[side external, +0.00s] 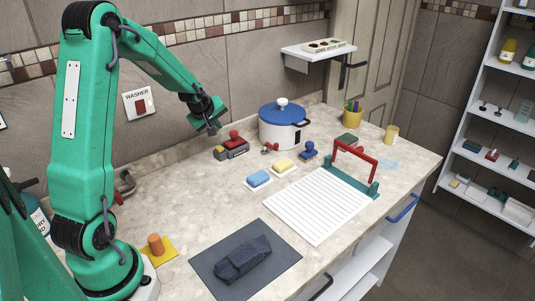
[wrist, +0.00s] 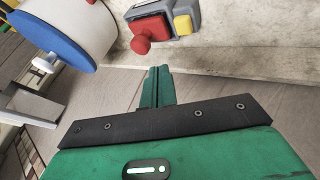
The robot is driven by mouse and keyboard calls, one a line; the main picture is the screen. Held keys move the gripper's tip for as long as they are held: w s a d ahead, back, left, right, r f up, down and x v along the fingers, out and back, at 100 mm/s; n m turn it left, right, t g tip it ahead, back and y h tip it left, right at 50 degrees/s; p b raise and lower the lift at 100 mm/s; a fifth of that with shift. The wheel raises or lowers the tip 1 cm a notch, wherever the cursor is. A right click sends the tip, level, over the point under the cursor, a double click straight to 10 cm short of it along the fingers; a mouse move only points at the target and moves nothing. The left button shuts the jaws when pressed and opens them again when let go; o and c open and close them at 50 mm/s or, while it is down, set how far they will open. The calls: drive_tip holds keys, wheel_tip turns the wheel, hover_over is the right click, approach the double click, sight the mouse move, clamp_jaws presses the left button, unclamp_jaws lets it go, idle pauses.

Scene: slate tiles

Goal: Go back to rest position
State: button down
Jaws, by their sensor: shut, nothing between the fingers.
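My gripper (side external: 213,127) hangs in the air above the counter, just left of the white pot with a blue lid (side external: 282,124). Its fingers are together with nothing between them. In the wrist view the shut gripper (wrist: 158,72) points toward the wall side. The pot also shows in the wrist view (wrist: 92,35) at the upper left. A grey block with a red knob and a yellow part (side external: 232,148) sits on the counter below my gripper. It shows in the wrist view (wrist: 160,24) at the top.
A dark folded cloth (side external: 243,259) lies on a dark mat (side external: 210,267) at the front. Blue (side external: 258,179) and yellow (side external: 283,165) sponges, a lined white sheet (side external: 318,208) and a red-handled teal frame (side external: 357,168) occupy the middle and right. A wall shelf (side external: 318,51) hangs behind.

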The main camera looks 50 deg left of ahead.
drive_tip(key=s+d+r+m+h, duration=0.1)
drive_tip(key=s+d+r+m, duration=0.35)
drive_tip(key=d, duration=0.35)
drive_tip(key=s+d+r+m+h, duration=0.1)
drive_tip(key=s+d+r+m, duration=0.3)
drive_tip(key=d, duration=0.4)
drive_tip(key=s+d+r+m+h, duration=0.1)
drive_tip(key=s+d+r+m, duration=0.3)
drive_tip(key=d, duration=0.3)
drive_tip(key=s+d+r+m+h, duration=0.1)
drive_tip(key=s+d+m, duration=0.3)
drive_tip(key=s, duration=0.5)
drive_tip(key=shift+s+d+r+g, duration=0.15)
drive_tip(key=shift+s+d+g, duration=0.2)
drive_tip(key=shift+d, duration=0.6)
